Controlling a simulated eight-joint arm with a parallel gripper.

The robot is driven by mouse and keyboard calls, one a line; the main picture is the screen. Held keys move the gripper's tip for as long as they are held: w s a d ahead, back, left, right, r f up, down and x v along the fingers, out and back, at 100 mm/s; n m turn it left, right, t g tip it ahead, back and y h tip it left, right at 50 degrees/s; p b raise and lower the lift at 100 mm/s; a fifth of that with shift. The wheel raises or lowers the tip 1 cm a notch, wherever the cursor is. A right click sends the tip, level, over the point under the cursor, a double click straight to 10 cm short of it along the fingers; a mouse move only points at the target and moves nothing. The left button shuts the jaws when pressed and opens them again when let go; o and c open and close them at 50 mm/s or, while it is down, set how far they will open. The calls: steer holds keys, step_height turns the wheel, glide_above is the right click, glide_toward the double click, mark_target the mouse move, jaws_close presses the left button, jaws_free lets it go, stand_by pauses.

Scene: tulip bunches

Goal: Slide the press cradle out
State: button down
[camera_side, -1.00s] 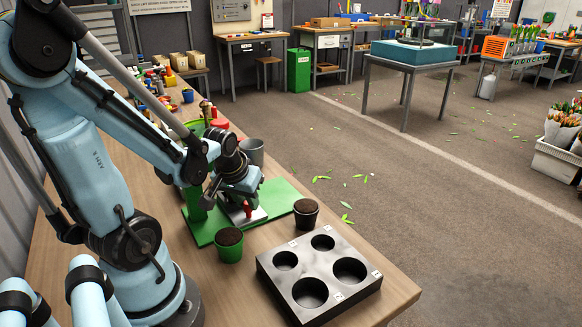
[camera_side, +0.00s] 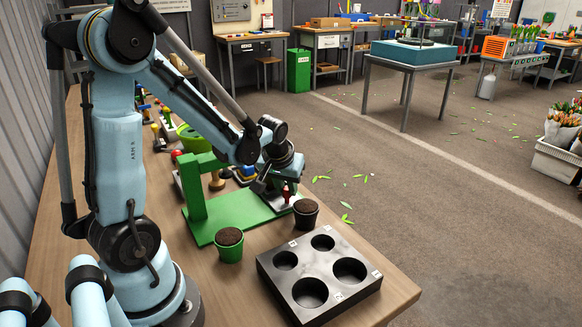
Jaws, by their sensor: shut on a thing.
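The green press (camera_side: 227,217) stands on the bench, with a flat base plate and an upright post at its left. The press cradle (camera_side: 276,202) is a pale, low slide with a red handle (camera_side: 286,193). It sits at the right end of the base plate, out from the post. My gripper (camera_side: 285,187) is over the cradle and shut on the red handle. The fingers are small and dark here, and partly hide the handle and cradle.
A dark soil-filled pot (camera_side: 306,214) stands close to the cradle's near right side. A green soil-filled pot (camera_side: 229,245) stands before the press. A black block with round holes (camera_side: 318,274) fills the bench's front right corner.

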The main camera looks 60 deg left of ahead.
steer(key=c, duration=0.9)
jaws_free()
steer(key=shift+c, duration=0.2)
steer(key=v, duration=1.2)
steer(key=s+d+f+m+t+h, duration=0.1)
steer(key=s+d+m+t+h, duration=0.1)
steer(key=d+m, duration=0.5)
steer(key=d+t, duration=0.1)
steer(key=d, duration=0.5)
steer(key=shift+s+f+m+t+h, duration=0.25)
steer(key=shift+s+m+t+h, duration=0.05)
steer(key=shift+s+m+h, duration=0.1)
